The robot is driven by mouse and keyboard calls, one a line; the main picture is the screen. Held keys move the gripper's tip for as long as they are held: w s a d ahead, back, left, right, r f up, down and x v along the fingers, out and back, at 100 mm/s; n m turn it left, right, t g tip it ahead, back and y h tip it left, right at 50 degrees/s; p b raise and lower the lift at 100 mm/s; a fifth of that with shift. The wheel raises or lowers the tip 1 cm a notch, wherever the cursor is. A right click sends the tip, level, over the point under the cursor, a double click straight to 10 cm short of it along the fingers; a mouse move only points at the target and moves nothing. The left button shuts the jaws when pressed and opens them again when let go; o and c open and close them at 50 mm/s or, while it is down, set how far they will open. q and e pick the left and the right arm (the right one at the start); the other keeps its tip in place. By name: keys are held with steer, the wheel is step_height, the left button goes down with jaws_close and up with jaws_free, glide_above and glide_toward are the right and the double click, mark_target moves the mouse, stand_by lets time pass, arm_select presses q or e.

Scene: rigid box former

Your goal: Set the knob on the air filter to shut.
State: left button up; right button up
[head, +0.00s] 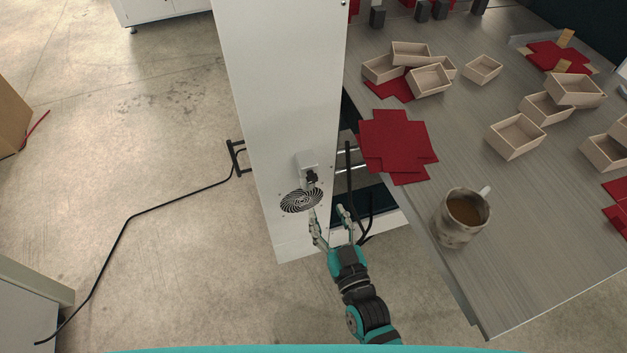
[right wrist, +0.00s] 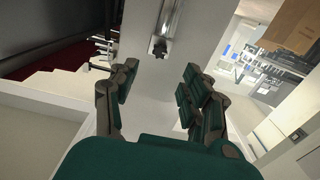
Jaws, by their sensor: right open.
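The air filter (head: 307,160) is a small pale block on the front of a tall white machine column, with a small dark part, likely its knob (head: 312,175), on its lower right. In the right wrist view a silver cylinder (right wrist: 169,18) with a dark end piece (right wrist: 159,46) shows straight ahead, beyond the fingers; it seems to be the same fitting. The knob's setting is too small to read. My right gripper (head: 330,212) is open and empty, below and slightly right of the knob, apart from it. It also shows in the right wrist view (right wrist: 160,75). My left gripper is out of view.
A round black fan grille (head: 300,201) sits just below the filter. Dark hoses (head: 367,230) hang right of the column. A grey table (head: 470,120) at right holds a mug (head: 461,218), red blanks (head: 398,142) and several open boxes (head: 515,136). The floor at left is mostly clear.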

mark_target(314, 181)
steer(key=p+x, duration=0.1)
steer(key=x, duration=0.8)
steer(key=shift+w+a, duration=0.1)
steer(key=shift+w, duration=0.1)
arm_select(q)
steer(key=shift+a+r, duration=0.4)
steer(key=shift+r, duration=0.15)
arm_select(e)
steer(key=shift+w, duration=0.1)
steer(key=shift+c, duration=0.3)
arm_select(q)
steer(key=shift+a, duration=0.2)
arm_select(e)
jaws_close()
